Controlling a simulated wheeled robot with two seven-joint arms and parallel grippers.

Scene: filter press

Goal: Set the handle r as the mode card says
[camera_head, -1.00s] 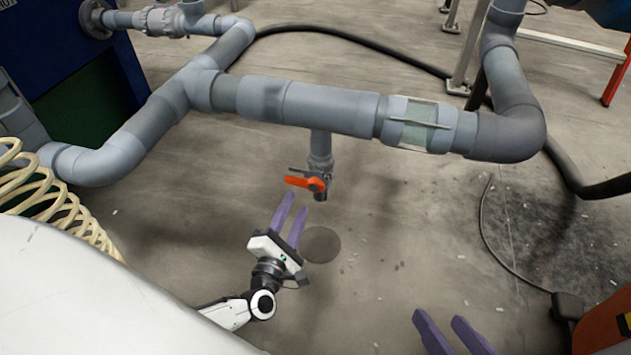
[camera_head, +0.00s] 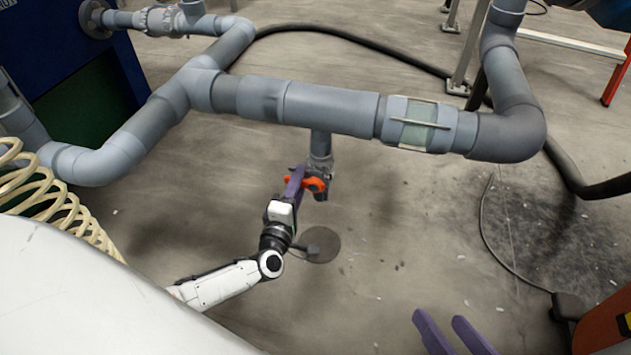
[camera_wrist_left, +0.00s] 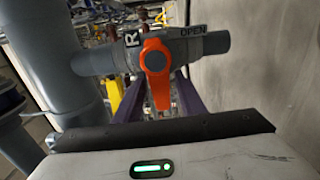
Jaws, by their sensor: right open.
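The orange handle r (camera_head: 315,184) is on a small grey valve hanging under the horizontal grey pipe. In the left wrist view the handle (camera_wrist_left: 156,75) points down toward my gripper, beside an "R" tag and an "OPEN" label (camera_wrist_left: 193,30) on the valve body. My left gripper (camera_head: 295,180) is at the handle, its purple fingers partly covering it. In the left wrist view its fingers (camera_wrist_left: 160,98) are apart, one on each side of the handle, with gaps showing. My right gripper (camera_head: 440,320) is open and empty at the bottom edge, far from the valve. No mode card shows.
The large grey pipe (camera_head: 330,108) with a clear sight section (camera_head: 418,125) runs above the valve. A cream coiled hose (camera_head: 50,200) is at the left. A black cable (camera_head: 487,230) lies on the floor at right.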

